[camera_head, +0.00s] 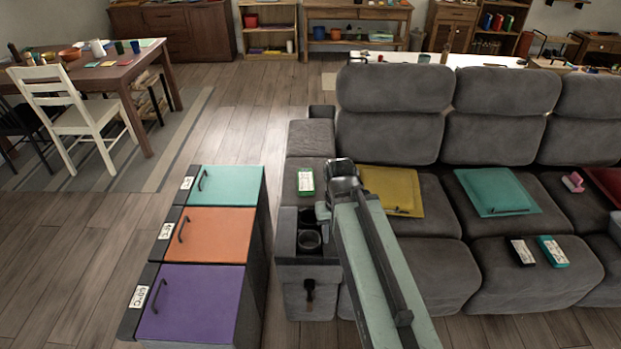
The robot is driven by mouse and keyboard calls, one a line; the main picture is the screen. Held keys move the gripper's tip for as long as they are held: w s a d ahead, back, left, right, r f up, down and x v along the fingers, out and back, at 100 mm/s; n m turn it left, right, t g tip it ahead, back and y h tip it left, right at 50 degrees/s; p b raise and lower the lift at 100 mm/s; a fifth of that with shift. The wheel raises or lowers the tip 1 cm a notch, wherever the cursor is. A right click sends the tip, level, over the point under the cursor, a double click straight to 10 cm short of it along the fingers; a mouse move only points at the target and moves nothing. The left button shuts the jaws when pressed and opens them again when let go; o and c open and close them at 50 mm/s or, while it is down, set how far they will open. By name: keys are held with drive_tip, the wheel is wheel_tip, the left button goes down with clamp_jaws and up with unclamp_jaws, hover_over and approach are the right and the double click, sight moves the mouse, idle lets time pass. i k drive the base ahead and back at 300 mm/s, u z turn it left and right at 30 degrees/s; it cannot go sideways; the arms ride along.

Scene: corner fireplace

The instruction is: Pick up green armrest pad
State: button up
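A small green pad with a white label (306,182) lies flat on the left armrest (311,138) of the grey sofa. It is the green item on that armrest. My arm reaches up from the bottom of the picture over the sofa's left end. My gripper (322,213) is at its far end, just right of and nearer than the green pad, apart from it in the picture. My arm hides most of the gripper, so its fingers are unclear. No held object shows.
Two cup holders (309,240) sit in the armrest's front. A yellow cushion (393,190) and a teal cushion (497,192) lie on the seats. Three lidded bins, teal (228,186), orange (212,236) and purple (197,304), stand left. Wooden floor behind them is clear.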

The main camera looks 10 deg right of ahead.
sight(305, 180)
drive_tip(key=i, duration=0.9)
drive_tip(key=u, duration=0.05)
